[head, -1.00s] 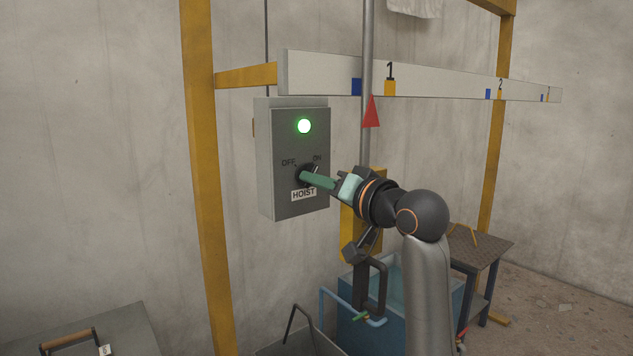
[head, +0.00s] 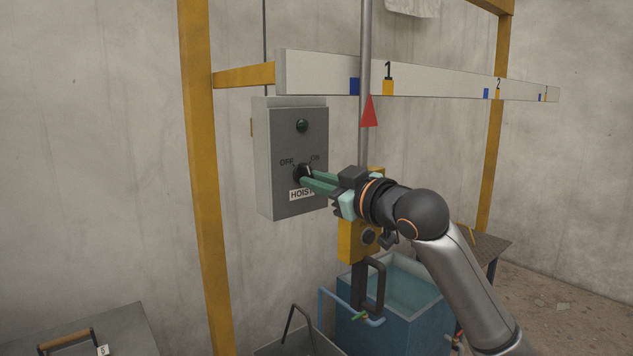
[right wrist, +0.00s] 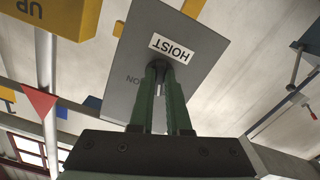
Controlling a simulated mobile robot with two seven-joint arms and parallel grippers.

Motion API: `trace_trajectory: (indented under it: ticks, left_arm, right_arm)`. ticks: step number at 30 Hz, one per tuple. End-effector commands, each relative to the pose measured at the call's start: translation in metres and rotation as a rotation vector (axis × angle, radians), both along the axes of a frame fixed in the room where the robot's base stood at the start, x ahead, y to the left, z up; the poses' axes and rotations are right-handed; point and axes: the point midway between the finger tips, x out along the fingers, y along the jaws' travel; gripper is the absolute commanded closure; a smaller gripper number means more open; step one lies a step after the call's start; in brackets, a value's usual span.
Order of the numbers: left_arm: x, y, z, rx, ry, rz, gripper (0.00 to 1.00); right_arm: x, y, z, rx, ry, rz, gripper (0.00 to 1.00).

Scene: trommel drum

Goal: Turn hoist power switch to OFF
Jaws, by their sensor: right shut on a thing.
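The grey hoist switch box (head: 287,202) hangs at centre left in the head view, with OFF at the upper left and ON at the upper right of its black knob (head: 304,171). The round lamp (head: 302,126) above is dark green and unlit. My right gripper (head: 305,180) reaches in from the right, with its green fingers shut on the knob. In the right wrist view the box (right wrist: 196,73) appears upside down, and the right gripper (right wrist: 163,70) has its fingertips at the knob, which they mostly hide. The exact knob angle is hard to tell. My left gripper is not in view.
A yellow post (head: 203,200) stands left of the box. A white numbered beam (head: 430,82) runs above it. A yellow control box (head: 350,243) hangs just below my right gripper. A blue tub (head: 405,320) stands below at the right.

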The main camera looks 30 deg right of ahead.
Motion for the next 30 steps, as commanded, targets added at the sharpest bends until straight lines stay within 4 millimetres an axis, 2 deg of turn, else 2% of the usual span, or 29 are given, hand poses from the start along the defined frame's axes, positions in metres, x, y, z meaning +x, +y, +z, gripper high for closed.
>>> trace_trajectory:
  ticks: [6, 15, 30]
  left_arm:
    - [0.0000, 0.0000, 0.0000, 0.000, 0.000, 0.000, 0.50]
    - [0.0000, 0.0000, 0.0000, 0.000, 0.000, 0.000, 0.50]
    - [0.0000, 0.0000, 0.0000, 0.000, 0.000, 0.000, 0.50]
  right_arm:
    - [-0.0003, -0.0015, 0.0014, -0.189, -0.016, -0.001, 1.00]
    - [-0.0002, -0.0016, 0.0020, -0.371, -0.031, 0.000, 1.00]
    - [-0.0001, -0.0016, 0.0023, -0.457, -0.039, 0.000, 1.00]
